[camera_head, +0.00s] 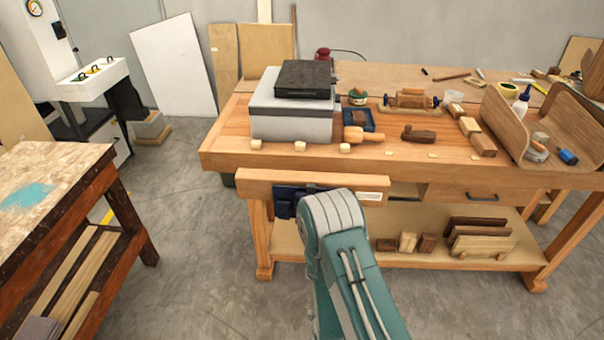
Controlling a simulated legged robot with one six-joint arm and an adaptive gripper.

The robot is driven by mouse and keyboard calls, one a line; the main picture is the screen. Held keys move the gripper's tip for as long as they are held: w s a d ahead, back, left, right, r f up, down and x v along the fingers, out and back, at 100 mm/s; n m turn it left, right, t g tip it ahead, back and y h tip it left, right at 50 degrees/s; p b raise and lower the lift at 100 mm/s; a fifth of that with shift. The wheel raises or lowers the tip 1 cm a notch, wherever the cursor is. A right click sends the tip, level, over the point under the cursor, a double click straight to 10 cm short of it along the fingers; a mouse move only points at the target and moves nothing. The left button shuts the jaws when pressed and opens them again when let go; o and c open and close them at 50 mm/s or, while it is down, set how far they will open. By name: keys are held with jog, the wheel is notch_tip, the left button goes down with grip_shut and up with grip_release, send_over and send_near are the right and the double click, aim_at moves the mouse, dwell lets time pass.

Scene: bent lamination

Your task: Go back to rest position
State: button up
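My arm, teal with a light grey joint, rises from the bottom centre of the head view and stands in front of the workbench (230,158). My gripper cannot be seen; the visible part of the arm ends at the rounded grey joint, and whatever lies beyond it is hidden. The arm covers part of the bench's front vise jaw and lower shelf. I cannot tell from this view whether anything is held.
A paint-stained table (75,165) stands left. Concrete floor (190,230) lies open between them.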

jog(key=w+d+r+m+g, duration=0.1)
jog(key=d+r, duration=0.1)
jog(key=r, duration=1.2)
jog(key=w+d+r+g, duration=0.1)
jog(key=w+d+r, duration=0.1)
jog(key=r, duration=1.2)
jog(key=s+d+r, duration=0.3)
jog(key=s+r, duration=0.6)
jog(key=s, duration=0.1)
jog(key=s+d+r+g+h, duration=0.1)
jog(key=s+d+r, duration=0.2)
jog(key=s+r, duration=0.6)
jog(key=shift+s+d+r+g, duration=0.25)
jog(key=shift+s+g, duration=0.05)
jog(key=shift+s, duration=0.75)
